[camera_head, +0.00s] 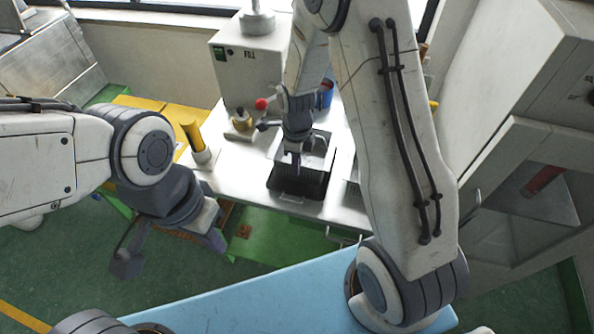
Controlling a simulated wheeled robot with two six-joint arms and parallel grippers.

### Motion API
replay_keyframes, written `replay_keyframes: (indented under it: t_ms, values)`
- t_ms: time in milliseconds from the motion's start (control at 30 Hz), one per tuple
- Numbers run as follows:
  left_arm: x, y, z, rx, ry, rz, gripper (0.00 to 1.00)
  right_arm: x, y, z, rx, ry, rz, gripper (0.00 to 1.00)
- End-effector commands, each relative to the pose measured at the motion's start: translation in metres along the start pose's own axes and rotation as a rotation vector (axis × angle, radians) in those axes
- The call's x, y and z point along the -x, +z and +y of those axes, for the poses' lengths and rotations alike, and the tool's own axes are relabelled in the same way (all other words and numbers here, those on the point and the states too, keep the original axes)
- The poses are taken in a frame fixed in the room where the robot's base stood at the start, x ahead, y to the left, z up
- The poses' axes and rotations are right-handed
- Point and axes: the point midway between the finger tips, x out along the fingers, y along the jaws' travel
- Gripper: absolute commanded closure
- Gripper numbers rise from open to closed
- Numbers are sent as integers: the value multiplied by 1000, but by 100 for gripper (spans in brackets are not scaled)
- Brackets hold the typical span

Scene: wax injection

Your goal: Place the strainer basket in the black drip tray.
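The black drip tray (300,188) sits on the white worktop in front of the wax machine, with a light handle-like strip at its front edge. My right gripper (296,158) comes down over the tray. Its fingertips are small and dark against the tray, so I cannot tell if they are shut on anything. A grey metallic piece (352,172) shows just right of the tray, mostly hidden behind my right arm. My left gripper (170,252) is open and empty, left of the worktop and above the floor.
The wax machine (247,72), marked FILL, has a red knob (261,104) and stands behind the tray. A yellow cylinder (193,140) stands on the worktop's left. A light blue surface (260,300) lies in front. A grey cabinet (530,150) stands at right.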

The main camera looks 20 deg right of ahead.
Motion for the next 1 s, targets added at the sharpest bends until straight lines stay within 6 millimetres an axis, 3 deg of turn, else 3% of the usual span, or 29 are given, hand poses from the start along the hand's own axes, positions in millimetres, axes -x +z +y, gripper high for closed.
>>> replay_keyframes:
  t_ms: [333,767,800,833,1000]
  values:
    - [13,-1,1,1,0,0,100,-38,0,-1,1,1,1,100]
    - [8,0,1,0,0,0,100,-46,0,-1,1,-1,-1,100]
    - [9,0,1,0,0,0,100,-44,0,-1,1,0,0,81]
    - [10,0,1,0,0,0,100,-44,0,-1,1,0,0,70]
    - [10,0,1,0,0,0,100,-44,0,-1,1,0,0,67]
